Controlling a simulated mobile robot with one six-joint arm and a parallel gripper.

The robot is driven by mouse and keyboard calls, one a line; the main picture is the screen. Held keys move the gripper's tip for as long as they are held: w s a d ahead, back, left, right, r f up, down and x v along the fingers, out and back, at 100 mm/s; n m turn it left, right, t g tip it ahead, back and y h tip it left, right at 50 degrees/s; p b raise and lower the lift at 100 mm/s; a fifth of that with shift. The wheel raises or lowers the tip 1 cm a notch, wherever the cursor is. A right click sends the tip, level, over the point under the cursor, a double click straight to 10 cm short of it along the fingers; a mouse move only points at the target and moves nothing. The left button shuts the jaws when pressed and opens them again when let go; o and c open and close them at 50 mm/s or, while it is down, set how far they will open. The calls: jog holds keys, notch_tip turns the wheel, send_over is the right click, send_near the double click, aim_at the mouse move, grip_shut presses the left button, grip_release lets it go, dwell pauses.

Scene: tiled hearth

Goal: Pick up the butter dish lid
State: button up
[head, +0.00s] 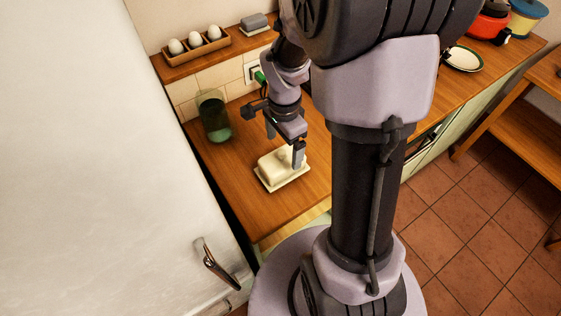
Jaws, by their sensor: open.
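The butter dish lid (275,165) is cream-coloured and block-shaped. It sits on its pale dish base (297,178) on the wooden counter, near the counter's front corner. My gripper (284,147) is open, with its fingers pointing down just above and behind the lid. One finger overlaps the lid's right end in the picture; I cannot tell whether it touches. The other finger is farther back and to the left, clear of the lid. Nothing is held between them.
A green glass jar (214,117) stands behind the dish, left of my arm. A shelf above holds an egg tray (197,50) and a grey block on a dish (255,23). A white fridge (100,170) borders the counter's left. A plate (463,59) lies far right.

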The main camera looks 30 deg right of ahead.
aim_at(282, 159)
jog(key=f+b, duration=0.1)
jog(key=f, duration=0.2)
jog(key=f+b, duration=0.1)
jog(key=f, duration=0.2)
jog(key=shift+w+a+f, duration=0.1)
jog(key=shift+a+f, duration=0.05)
jog(key=shift+a, duration=0.05)
jog(key=c, duration=1.7)
